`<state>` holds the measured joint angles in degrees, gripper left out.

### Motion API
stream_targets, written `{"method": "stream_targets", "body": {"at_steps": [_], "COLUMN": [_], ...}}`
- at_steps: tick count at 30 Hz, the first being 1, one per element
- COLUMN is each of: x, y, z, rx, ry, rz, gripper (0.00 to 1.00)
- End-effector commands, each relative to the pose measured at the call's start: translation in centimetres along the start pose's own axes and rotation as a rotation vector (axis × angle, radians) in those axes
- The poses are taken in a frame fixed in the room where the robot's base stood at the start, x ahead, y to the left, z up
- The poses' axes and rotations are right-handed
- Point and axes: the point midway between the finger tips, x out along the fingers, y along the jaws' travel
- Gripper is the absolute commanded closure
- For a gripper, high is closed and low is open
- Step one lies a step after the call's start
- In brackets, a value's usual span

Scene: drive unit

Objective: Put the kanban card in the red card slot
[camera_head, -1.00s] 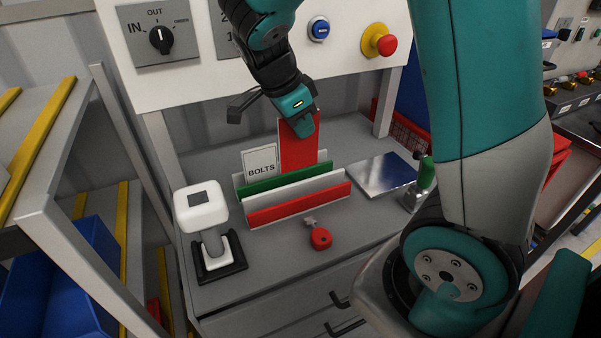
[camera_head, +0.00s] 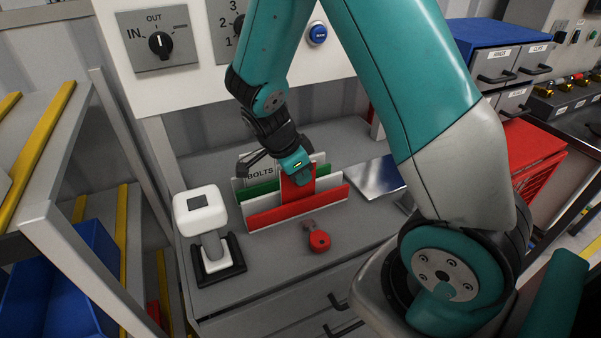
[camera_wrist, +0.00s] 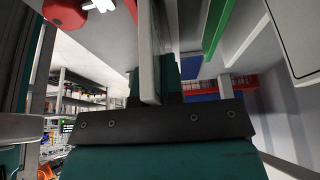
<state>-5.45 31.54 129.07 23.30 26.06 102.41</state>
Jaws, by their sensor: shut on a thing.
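The red kanban card (camera_head: 291,187) is held upright in my gripper (camera_head: 304,178), in front of a white divider of the card rack. The rack has a red-fronted slot (camera_head: 300,207) nearest the front and a green divider (camera_head: 262,188) farther back. The card's lower end meets the top of the red front panel in the picture. Red overlaps red, so I cannot tell how deep the card sits. My gripper is shut on the card's upper part. In the wrist view the green divider (camera_wrist: 216,22) shows at upper right.
A red key tag (camera_head: 319,240) lies in front of the rack. A white-topped device (camera_head: 200,210) stands left, a metal plate (camera_head: 368,176) right. The control panel (camera_head: 200,78) rises behind.

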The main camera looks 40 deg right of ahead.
Motion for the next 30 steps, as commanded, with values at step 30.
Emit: {"method": "stream_targets", "body": {"at_steps": [30], "x": [-9.0], "y": [-0.1], "z": [0.1], "rx": [0.0], "ry": [-0.001], "rz": [-0.006], "gripper": [0.66]}}
